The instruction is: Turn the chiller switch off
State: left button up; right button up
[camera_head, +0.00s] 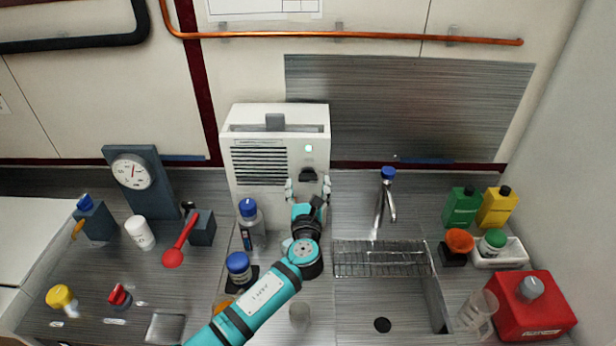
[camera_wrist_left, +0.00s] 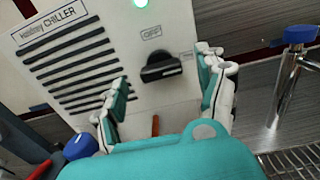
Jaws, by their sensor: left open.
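The chiller (camera_head: 270,150) is a white box with black vent slats against the back wall. A green light (camera_head: 308,149) glows on its front and shows at the top edge of the left wrist view (camera_wrist_left: 141,3). Below it is the black chiller switch (camera_head: 308,174), a rotary knob (camera_wrist_left: 160,68). In the left wrist view its bar lies roughly crosswise, below the OFF label (camera_wrist_left: 151,33); a smaller label at its right is hard to read. My left gripper (camera_head: 308,185) is open, its fingers on either side of the knob; contact cannot be told. My right gripper is not in view.
A blue-topped tap (camera_head: 385,200) and sink with a wire rack (camera_head: 380,258) are at the right. A red-handled lever (camera_head: 180,240) is further left.

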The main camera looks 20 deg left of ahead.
aim_at(308, 177)
pick_arm(q)
jog(key=shift+w+a+r, duration=0.1)
jog(key=shift+w+a, duration=0.05)
jog(key=shift+w, duration=0.5)
jog(key=shift+w+a, duration=0.1)
jog(key=shift+w, duration=0.25)
jog(key=shift+w+a, duration=0.1)
jog(key=shift+w, duration=0.3)
jog(key=shift+s, duration=0.15)
jog(key=c, duration=1.2)
jog(key=shift+o, duration=0.2)
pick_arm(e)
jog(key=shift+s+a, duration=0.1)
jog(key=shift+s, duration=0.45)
